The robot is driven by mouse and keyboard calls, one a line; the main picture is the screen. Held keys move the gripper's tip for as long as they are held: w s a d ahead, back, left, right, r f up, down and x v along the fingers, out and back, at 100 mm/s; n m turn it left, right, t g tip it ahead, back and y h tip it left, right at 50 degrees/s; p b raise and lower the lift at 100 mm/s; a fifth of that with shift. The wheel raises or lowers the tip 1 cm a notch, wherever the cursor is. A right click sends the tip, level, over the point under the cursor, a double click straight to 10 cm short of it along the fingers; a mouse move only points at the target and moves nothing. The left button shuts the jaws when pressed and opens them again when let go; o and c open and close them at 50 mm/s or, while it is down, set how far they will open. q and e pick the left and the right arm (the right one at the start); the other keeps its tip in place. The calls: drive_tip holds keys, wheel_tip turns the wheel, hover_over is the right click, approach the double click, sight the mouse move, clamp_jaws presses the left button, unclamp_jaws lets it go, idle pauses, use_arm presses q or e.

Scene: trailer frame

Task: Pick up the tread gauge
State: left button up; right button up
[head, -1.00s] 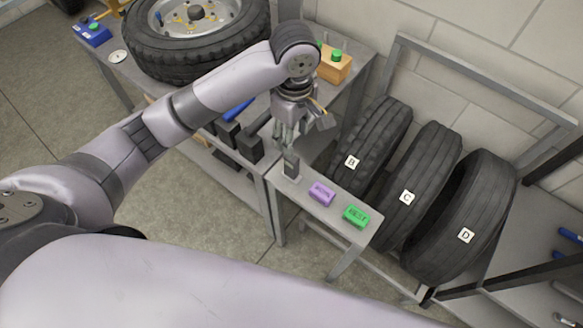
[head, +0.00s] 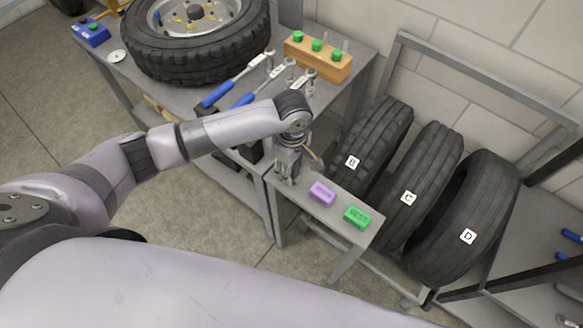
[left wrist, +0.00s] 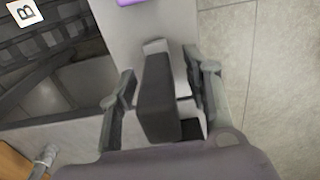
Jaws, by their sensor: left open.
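The tread gauge (left wrist: 158,97) is a dark grey upright block with a lighter metal end, in the middle of the left wrist view. It stands on the small grey shelf (head: 340,228) beside the tire rack. My left gripper (head: 284,177) is above the left end of this shelf and hides most of the gauge in the head view. In the left wrist view the left gripper (left wrist: 162,78) is open, with one finger on each side of the gauge and visible gaps. My right gripper is not in view.
A purple block (head: 322,193) and a green block (head: 357,217) sit farther along the shelf. Tires B (head: 372,140), C (head: 425,170) and D (head: 475,205) stand right behind it. The workbench (head: 183,92) at the left holds a wheel, torque wrenches and a wooden block.

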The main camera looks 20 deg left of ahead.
use_arm(q)
drive_tip(key=shift+f, duration=0.75)
drive_tip(key=shift+c, duration=0.4)
clamp_jaws()
